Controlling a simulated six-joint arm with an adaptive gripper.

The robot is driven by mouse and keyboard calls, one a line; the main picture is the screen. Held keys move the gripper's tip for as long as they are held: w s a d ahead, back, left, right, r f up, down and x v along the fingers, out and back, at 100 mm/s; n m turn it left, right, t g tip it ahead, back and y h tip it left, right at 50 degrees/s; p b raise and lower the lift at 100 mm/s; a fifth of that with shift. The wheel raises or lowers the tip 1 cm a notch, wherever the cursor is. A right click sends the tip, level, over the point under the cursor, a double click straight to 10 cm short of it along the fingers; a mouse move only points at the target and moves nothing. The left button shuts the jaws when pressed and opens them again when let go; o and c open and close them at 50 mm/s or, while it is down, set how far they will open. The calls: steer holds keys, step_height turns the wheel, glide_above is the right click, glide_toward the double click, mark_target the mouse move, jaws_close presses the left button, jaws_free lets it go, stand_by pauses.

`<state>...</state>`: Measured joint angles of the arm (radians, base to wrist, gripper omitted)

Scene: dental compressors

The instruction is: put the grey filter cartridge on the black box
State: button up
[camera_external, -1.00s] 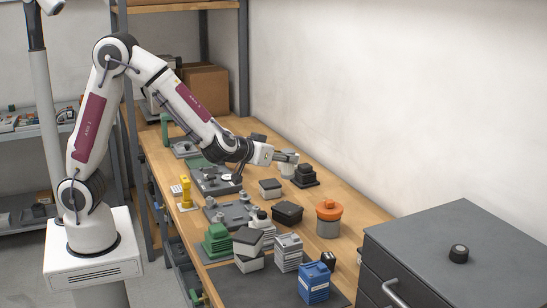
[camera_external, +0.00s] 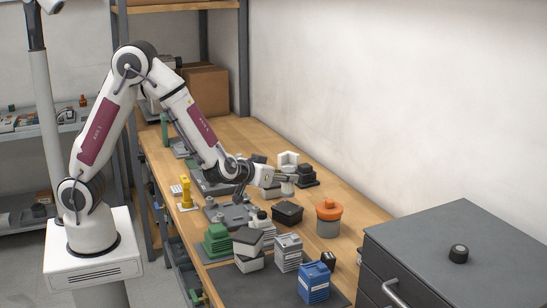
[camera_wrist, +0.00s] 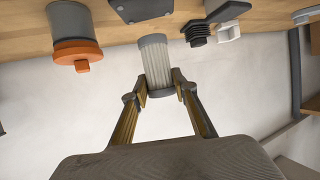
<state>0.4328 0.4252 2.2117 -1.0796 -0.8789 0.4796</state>
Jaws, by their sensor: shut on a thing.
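The grey filter cartridge (camera_wrist: 157,65) is a ribbed, pale grey cylinder. In the wrist view my gripper (camera_wrist: 160,88) is shut on it, with one finger on each side of its lower end. In the external view my gripper (camera_external: 284,179) is over the middle of the bench, with the cartridge (camera_external: 288,188) partly hidden at its tip. The black box (camera_external: 287,213) lies on the bench in front of the gripper, and the cartridge appears apart from it. A dark box edge, likely the same box (camera_wrist: 140,9), shows at the top of the wrist view.
An orange-capped jar (camera_external: 328,219) stands right of the black box. A black stepped part (camera_external: 307,177) and a white part (camera_external: 288,161) stand behind the gripper. Stacked boxes (camera_external: 249,243) crowd the front.

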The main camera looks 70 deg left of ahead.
mark_target(283, 187)
stand_by(0.3)
steer(key=shift+f, duration=1.9)
steer(key=shift+f, duration=0.15)
steer(key=o, duration=1.1)
steer(key=shift+r, duration=0.2)
steer(key=shift+v, duration=6)
